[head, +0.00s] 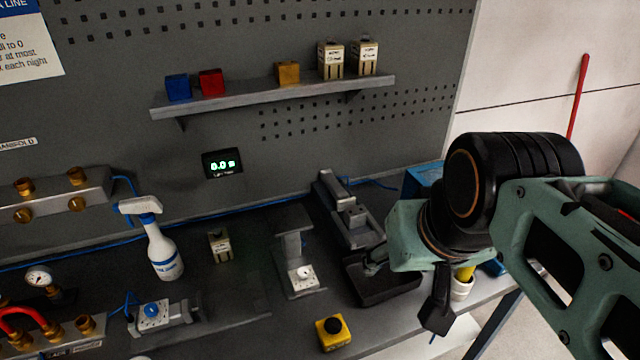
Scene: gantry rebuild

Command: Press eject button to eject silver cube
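A yellow box with a black round button (333,331) sits near the front edge of the bench; its label cannot be read. A grey sloped machine (345,209) with a block-like part on it stands behind a black tray (372,291). I cannot make out a separate silver cube. My gripper (407,288) reaches in from the right above the right side of the tray. Its fingers appear spread apart, with nothing seen between them. It is to the right of the yellow box and apart from it.
A grey press-like stand (294,250) is left of the tray. A spray bottle (160,243), a small beige block (219,245) and a valve fixture (160,314) are further left. A shelf (240,100) holds coloured cubes. Bench around the yellow box is clear.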

